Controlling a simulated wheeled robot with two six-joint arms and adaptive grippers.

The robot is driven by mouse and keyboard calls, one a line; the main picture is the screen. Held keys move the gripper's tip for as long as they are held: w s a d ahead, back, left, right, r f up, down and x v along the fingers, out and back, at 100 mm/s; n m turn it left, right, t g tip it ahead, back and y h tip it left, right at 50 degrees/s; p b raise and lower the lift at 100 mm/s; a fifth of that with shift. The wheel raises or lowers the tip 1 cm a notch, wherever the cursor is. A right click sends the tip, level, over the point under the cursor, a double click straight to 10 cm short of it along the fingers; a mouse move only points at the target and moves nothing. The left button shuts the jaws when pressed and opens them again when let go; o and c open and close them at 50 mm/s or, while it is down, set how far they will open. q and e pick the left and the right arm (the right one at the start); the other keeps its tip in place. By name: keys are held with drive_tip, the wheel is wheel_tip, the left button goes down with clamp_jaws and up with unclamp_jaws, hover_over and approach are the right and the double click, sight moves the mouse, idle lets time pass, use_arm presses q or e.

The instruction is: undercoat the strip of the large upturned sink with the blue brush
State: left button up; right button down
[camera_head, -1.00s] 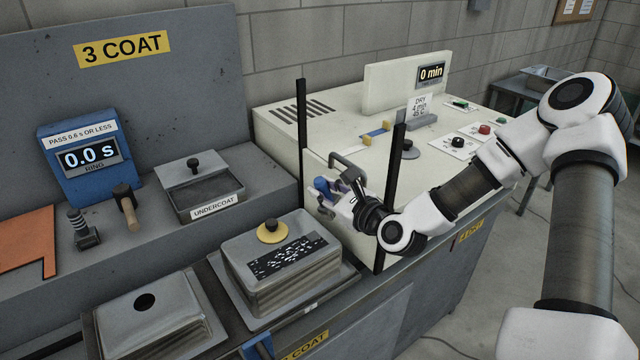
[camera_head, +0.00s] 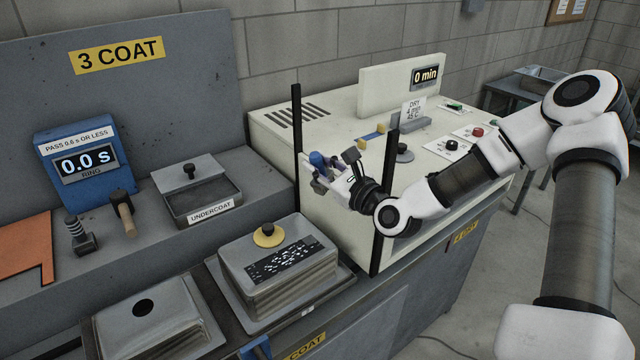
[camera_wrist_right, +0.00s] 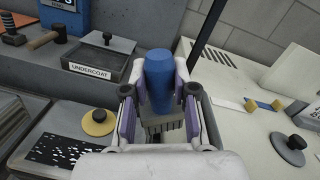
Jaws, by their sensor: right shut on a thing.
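My right gripper (camera_head: 326,172) is shut on the blue brush (camera_head: 317,159), held in the air between the upturned sinks' bench and the cream cabinet. In the right wrist view the blue brush (camera_wrist_right: 158,75) stands between the two fingers of my right gripper (camera_wrist_right: 158,105); its lower end is largely hidden. The taller upturned sink (camera_head: 300,285) has a dark strip (camera_head: 283,262) with white specks and a yellow disc with a dark knob (camera_head: 267,234). The gripper is above and right of it, apart from it. The undercoat tray (camera_head: 208,213) stands open behind. My left gripper is out of view.
A lower upturned sink (camera_head: 165,318) with a round hole is at the front left. A hammer (camera_head: 123,212) and a ringed stub (camera_head: 80,236) lie on the ledge. Two black posts (camera_head: 297,135) and (camera_head: 385,205) flank my right gripper. The cream cabinet (camera_head: 275,128) is behind.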

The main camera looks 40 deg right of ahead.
drive_tip(key=shift+w+a+r+n+y+p, duration=0.1)
drive_tip(key=shift+a+r+n+y+p, duration=0.1)
drive_tip(key=shift+a+n+y+p, duration=0.15)
use_arm(q)
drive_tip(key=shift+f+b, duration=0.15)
drive_tip(key=shift+b, duration=1.1)
use_arm(e)
wheel_tip(320, 180, down, 8)
drive_tip(key=shift+a+r+t, duration=0.15)
drive_tip(key=shift+a+t, duration=0.1)
drive_tip(key=shift+t, duration=0.15)
drive_tip(key=shift+y, duration=0.25)
